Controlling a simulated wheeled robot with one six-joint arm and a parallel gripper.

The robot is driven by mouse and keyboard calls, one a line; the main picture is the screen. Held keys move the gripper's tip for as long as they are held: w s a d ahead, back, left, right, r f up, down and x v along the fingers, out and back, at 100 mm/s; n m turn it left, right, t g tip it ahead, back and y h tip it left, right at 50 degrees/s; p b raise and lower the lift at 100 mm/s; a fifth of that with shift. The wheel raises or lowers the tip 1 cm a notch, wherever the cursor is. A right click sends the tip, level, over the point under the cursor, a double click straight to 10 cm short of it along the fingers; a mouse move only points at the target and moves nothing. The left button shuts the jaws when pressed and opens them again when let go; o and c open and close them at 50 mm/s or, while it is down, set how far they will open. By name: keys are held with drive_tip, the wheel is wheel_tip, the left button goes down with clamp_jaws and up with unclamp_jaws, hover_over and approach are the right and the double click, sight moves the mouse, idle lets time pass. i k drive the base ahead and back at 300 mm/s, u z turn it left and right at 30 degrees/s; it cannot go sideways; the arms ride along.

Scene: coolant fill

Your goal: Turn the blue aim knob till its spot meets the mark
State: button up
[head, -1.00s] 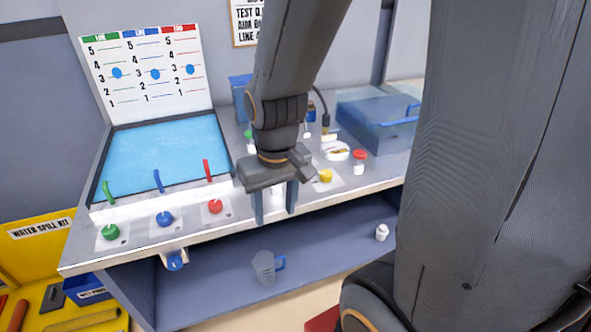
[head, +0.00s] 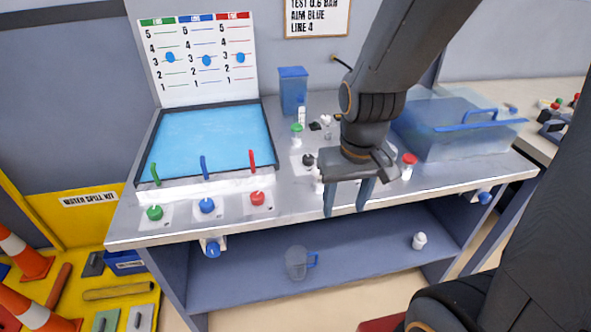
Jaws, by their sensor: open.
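The blue knob (head: 207,205) sits on the front of the bench between the green knob (head: 155,212) and the red knob (head: 258,198). The white board (head: 187,93) behind the blue basin has green, blue and red columns numbered 1 to 5. The blue column's spot (head: 207,60) is close to line 3, below line 4. A wall sign (head: 318,16) reads in part "AIM BLUE LINE 4". My gripper (head: 346,207) is open and empty, pointing down near the bench's front edge, well right of the blue knob.
The blue basin (head: 200,140) has three coloured levers at its front. A clear blue-tinted box (head: 455,135) stands at the right. Small bottles and fittings crowd around my arm. A jug (head: 297,262) and a white item (head: 419,241) are on the lower shelf.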

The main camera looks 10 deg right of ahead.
sight(207, 206)
drive_tip(key=u, duration=0.55)
drive_tip(key=k, duration=1.25)
drive_tip(key=u, duration=1.4)
drive_tip(key=i, duration=1.25)
drive_tip(key=z, duration=0.85)
drive_tip(key=i, duration=0.5)
drive_tip(key=z, duration=0.5)
